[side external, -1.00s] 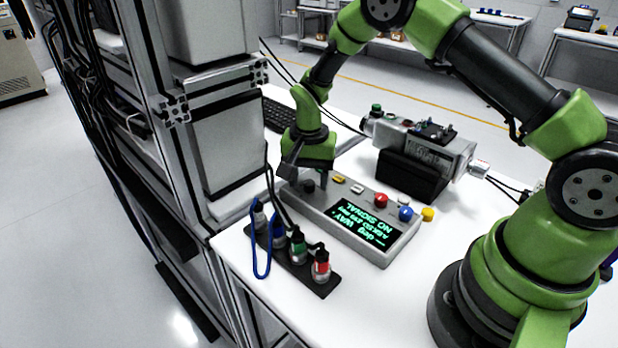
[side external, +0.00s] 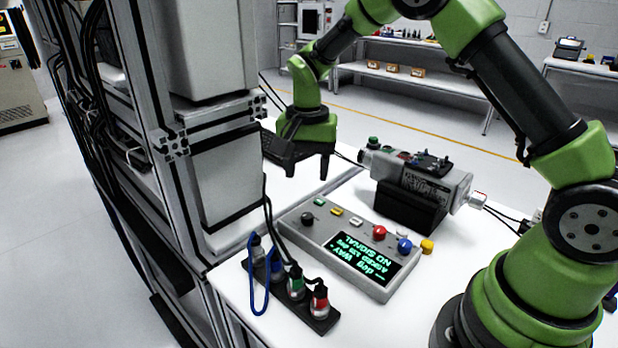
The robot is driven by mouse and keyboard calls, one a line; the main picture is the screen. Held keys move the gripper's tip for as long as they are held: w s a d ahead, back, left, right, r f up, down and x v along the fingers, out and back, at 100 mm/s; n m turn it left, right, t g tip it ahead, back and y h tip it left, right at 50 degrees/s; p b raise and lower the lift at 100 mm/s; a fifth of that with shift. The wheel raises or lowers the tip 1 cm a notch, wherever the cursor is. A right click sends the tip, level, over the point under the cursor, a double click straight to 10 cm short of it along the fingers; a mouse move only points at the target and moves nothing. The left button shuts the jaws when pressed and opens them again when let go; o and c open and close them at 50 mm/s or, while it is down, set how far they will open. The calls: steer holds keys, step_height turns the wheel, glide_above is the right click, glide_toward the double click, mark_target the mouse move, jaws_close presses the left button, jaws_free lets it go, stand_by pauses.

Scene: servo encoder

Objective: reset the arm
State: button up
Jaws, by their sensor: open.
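My gripper (side external: 308,166) is above and behind the far left end of the grey control box, pointing down with its two dark fingers apart and nothing between them. The control box (side external: 318,228) lies on the white table, with several coloured buttons and knobs and a lit screen (side external: 362,258) showing green text with "NO SIGNAL". The servo motor (side external: 425,180) rests on a black block (side external: 405,208) behind the box, with a cable leaving its right end. My gripper is clear of both.
A black strip (side external: 318,325) with several coloured connectors and a blue cable loop (side external: 252,290) lies at the table's front left. A metal-framed cabinet (side external: 225,165) stands close at left, with black cables hanging from it.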

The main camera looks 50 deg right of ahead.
steer(key=s+a+r+n+t+y, duration=0.1)
steer(key=s+r+n+t, duration=0.1)
steer(key=s+r, duration=0.4)
steer(key=s+a+r+n+t, duration=0.15)
steer(key=s+r, duration=0.25)
steer(key=r, duration=0.4)
steer(key=s+a+r+n+t+y, duration=0.1)
steer(key=s+r+n+t, duration=0.1)
steer(key=s, duration=1)
steer(key=shift+s+r+n+t, duration=0.3)
steer(key=shift+r+n+t, duration=0.05)
steer(key=shift+n+t, duration=0.5)
